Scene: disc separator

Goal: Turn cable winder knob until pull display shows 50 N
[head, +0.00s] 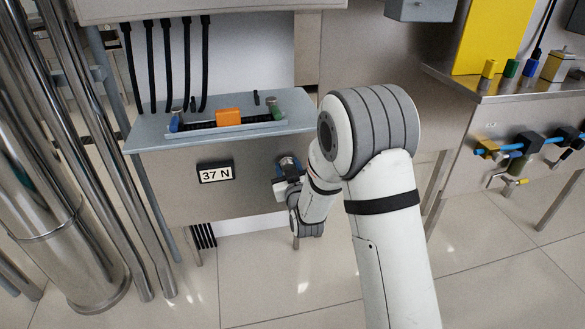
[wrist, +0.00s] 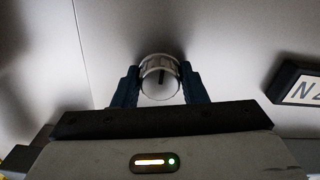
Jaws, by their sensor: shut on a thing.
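The pull display (head: 216,172) is on the front of the grey cabinet and reads 37 N. Part of it also shows at the right edge of the wrist view (wrist: 304,90). The cable winder knob (wrist: 160,76) is a round, light metal knob with a dark mark on its face. My gripper (head: 286,166) is at the cabinet front, to the right of the display. In the wrist view my gripper (wrist: 158,88) has one dark finger on each side of the knob and is shut on it. In the head view my arm and gripper mostly hide the knob.
A shelf (head: 150,137) above the display bears an orange block (head: 228,117) and small blue and green parts. Black cables (head: 168,65) hang behind it. Steel pipes (head: 90,150) stand at left. A bench with blue-piped valves (head: 515,150) is at right. The floor in front is clear.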

